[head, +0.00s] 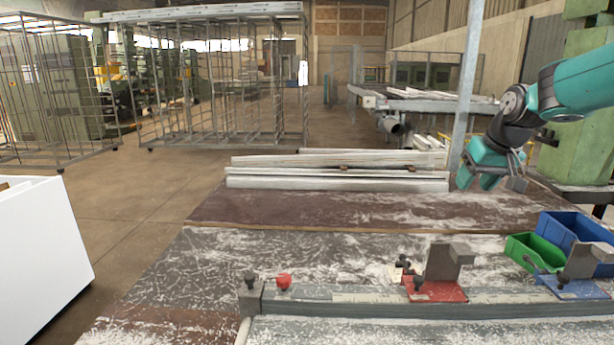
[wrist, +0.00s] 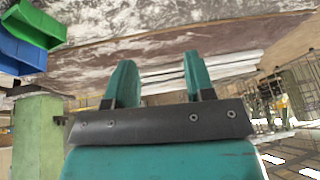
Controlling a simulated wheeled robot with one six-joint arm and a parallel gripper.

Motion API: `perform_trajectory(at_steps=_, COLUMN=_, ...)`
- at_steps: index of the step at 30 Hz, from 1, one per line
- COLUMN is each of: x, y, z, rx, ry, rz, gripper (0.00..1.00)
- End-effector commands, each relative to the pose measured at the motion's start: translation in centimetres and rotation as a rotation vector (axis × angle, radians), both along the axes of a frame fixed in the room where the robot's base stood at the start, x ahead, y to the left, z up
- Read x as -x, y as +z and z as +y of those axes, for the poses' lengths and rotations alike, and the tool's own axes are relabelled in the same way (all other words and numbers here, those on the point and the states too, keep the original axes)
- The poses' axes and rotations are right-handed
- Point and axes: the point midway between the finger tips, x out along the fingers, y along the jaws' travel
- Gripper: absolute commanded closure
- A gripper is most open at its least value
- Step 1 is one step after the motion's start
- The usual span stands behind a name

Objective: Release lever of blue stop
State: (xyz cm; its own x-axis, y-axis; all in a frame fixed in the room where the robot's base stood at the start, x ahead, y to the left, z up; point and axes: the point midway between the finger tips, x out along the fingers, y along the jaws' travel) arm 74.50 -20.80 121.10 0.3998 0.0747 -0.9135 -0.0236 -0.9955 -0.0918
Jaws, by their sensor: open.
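The blue stop (head: 580,286) sits on the rail at the right edge of the head view, with a grey angled block on its blue base plate. Its dark lever (head: 537,264) shows at its left side, in front of the green bin. The lever's exact position is hard to tell. A similar red stop (head: 436,290) sits on the rail to its left. My gripper (head: 478,182) is raised at the upper right, behind the bins and well away from the blue stop. In the wrist view its two teal fingers (wrist: 158,82) are apart with nothing between them.
A green bin (head: 522,246) and a blue bin (head: 570,232) stand just behind the blue stop. White profiles (head: 335,182) lie at the bench's back. A metal post (head: 467,90) rises beside my arm. The middle of the bench (head: 310,245) is mostly clear.

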Motion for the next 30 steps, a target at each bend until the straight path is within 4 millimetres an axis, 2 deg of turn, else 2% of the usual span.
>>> perform_trajectory(at_steps=1, x=2.1, y=0.4, z=4.0, rx=-0.014, ry=0.070, rz=0.015, gripper=0.51)
perform_trajectory(at_steps=3, x=5.2, y=0.6, z=8.8, rx=-0.034, ry=0.159, rz=0.041, gripper=0.51)
perform_trajectory(at_steps=5, x=8.4, y=0.5, z=12.5, rx=-0.051, ry=0.235, rz=0.065, gripper=0.51)
perform_trajectory(at_steps=6, x=10.7, y=0.4, z=14.7, rx=-0.062, ry=0.285, rz=0.081, gripper=0.51)
perform_trajectory(at_steps=8, x=14.5, y=0.1, z=17.8, rx=-0.077, ry=0.362, rz=0.106, gripper=0.51)
perform_trajectory(at_steps=9, x=17.1, y=-0.2, z=19.5, rx=-0.087, ry=0.413, rz=0.124, gripper=0.51)
perform_trajectory(at_steps=12, x=23.5, y=-1.2, z=22.7, rx=-0.107, ry=0.527, rz=0.166, gripper=0.51)
perform_trajectory(at_steps=15, x=28.8, y=-2.3, z=24.5, rx=-0.121, ry=0.615, rz=0.203, gripper=0.51)
perform_trajectory(at_steps=19, x=33.0, y=-3.3, z=25.3, rx=-0.134, ry=0.684, rz=0.234, gripper=0.51)
perform_trajectory(at_steps=23, x=34.5, y=-3.7, z=25.4, rx=-0.137, ry=0.709, rz=0.247, gripper=0.51)
perform_trajectory(at_steps=26, x=34.6, y=-3.7, z=25.4, rx=-0.137, ry=0.709, rz=0.248, gripper=0.51)
perform_trajectory(at_steps=28, x=34.6, y=-3.7, z=25.4, rx=-0.138, ry=0.708, rz=0.248, gripper=0.57)
perform_trajectory(at_steps=30, x=34.5, y=-3.7, z=25.4, rx=-0.138, ry=0.708, rz=0.248, gripper=0.57)
